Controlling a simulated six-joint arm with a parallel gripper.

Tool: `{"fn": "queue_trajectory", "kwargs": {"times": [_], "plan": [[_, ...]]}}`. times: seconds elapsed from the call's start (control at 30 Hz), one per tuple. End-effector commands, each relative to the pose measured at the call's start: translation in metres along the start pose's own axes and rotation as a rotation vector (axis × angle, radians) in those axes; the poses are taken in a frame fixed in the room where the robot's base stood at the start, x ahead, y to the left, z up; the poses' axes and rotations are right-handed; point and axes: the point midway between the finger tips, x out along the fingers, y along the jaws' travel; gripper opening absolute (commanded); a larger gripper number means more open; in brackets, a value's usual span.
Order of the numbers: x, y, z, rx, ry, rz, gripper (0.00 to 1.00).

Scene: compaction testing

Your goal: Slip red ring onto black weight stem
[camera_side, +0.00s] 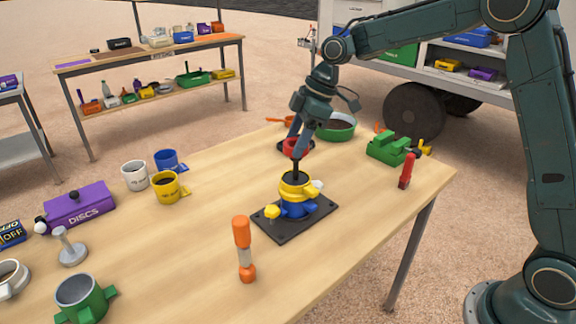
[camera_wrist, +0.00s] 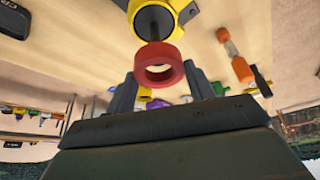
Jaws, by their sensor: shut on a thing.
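My gripper (camera_side: 297,143) points down over the mold and is shut on the red ring (camera_side: 294,150). In the wrist view the ring (camera_wrist: 160,65) sits between the two fingertips, with its hole showing. The black weight stem (camera_side: 296,170) stands upright from the mold, just below the ring in the side view. In the wrist view the dark stem (camera_wrist: 153,28) shows beyond the ring's edge. I cannot tell whether the stem's tip touches the ring. The mold has a yellow collar (camera_side: 296,187) over a blue body (camera_side: 292,209) on a black base plate (camera_side: 266,229).
An orange-handled tool (camera_side: 243,250) stands in front of the plate. A red tool (camera_side: 405,171) and a green vise (camera_side: 388,148) are at the right. Mugs (camera_side: 170,187) and a purple DISCS box (camera_side: 80,205) are at the left.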

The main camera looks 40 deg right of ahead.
Motion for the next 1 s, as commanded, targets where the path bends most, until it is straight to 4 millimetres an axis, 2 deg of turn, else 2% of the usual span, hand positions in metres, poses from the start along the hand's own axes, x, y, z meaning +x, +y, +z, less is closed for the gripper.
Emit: {"fn": "queue_trajectory", "kwargs": {"times": [0.23,0.27,0.37,0.73,1.0], "plan": [[0.003,0.000,0.001,-0.001,0.000,0.000,0.22],[0.003,0.000,0.001,-0.001,0.000,0.000,0.57],[0.003,0.000,0.001,-0.001,0.000,0.000,0.77],[0.003,0.000,0.002,0.000,-0.001,-0.001,0.79],[-0.013,0.000,0.002,0.001,0.000,0.000,0.79]]}}
